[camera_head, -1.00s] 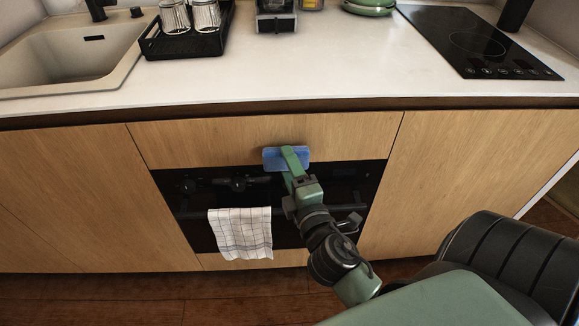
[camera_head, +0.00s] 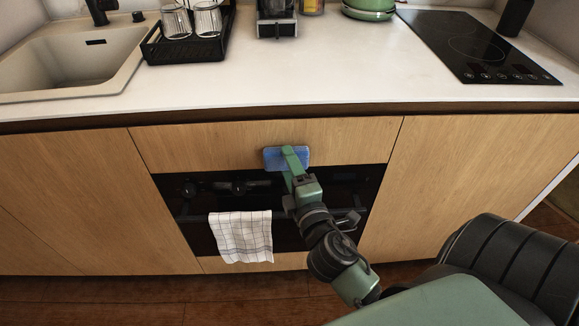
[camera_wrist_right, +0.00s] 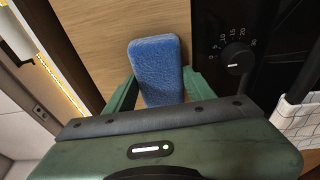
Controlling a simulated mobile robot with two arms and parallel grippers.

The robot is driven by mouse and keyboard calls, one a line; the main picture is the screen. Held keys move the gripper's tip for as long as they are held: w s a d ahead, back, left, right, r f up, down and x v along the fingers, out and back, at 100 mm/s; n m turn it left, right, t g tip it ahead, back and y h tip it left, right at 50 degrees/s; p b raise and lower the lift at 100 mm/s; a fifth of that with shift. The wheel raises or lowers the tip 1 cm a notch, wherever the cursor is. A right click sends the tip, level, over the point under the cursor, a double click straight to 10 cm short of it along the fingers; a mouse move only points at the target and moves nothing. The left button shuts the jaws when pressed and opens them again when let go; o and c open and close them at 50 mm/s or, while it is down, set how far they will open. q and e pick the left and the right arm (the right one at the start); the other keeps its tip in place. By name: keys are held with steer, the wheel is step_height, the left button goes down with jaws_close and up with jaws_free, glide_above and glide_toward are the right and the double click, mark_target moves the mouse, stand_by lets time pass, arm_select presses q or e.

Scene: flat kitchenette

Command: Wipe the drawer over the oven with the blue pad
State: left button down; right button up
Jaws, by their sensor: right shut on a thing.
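The blue pad (camera_head: 272,158) is held by my right gripper (camera_head: 291,160) in front of the lower edge of the wooden drawer front (camera_head: 220,143) over the oven. In the right wrist view the pad (camera_wrist_right: 157,62) stands up between the two green fingers of my right gripper (camera_wrist_right: 152,92), which is shut on it. Wood lies behind the pad there; I cannot tell whether the pad touches it. The black oven (camera_head: 195,232) is just below the drawer, with knobs along its top. My left gripper is not in view.
A checked towel (camera_head: 240,237) hangs on the oven handle, left of my right arm. The counter (camera_head: 320,75) overhangs above the drawer, with a sink (camera_head: 70,65), a black rack (camera_head: 185,48) and a cooktop (camera_head: 480,50) on it. An oven knob (camera_wrist_right: 236,60) is close beside the pad.

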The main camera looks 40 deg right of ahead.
mark_target(303, 162)
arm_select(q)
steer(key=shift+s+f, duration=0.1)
arm_select(e)
steer(key=shift+s+d, duration=0.55)
steer(key=shift+d, duration=0.25)
steer(key=shift+s+d, duration=0.55)
steer(key=shift+d, duration=0.25)
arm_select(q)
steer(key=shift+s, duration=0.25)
arm_select(e)
steer(key=shift+d, duration=0.1)
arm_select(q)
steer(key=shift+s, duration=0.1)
arm_select(e)
steer(key=shift+w, duration=0.1)
steer(key=shift+w+a, duration=0.1)
steer(key=shift+a, duration=0.1)
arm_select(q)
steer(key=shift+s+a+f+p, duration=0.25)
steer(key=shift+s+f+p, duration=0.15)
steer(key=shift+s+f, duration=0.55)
arm_select(e)
steer(key=w+a, duration=0.2)
steer(key=shift+a+r, duration=0.2)
steer(key=shift+a, duration=0.2)
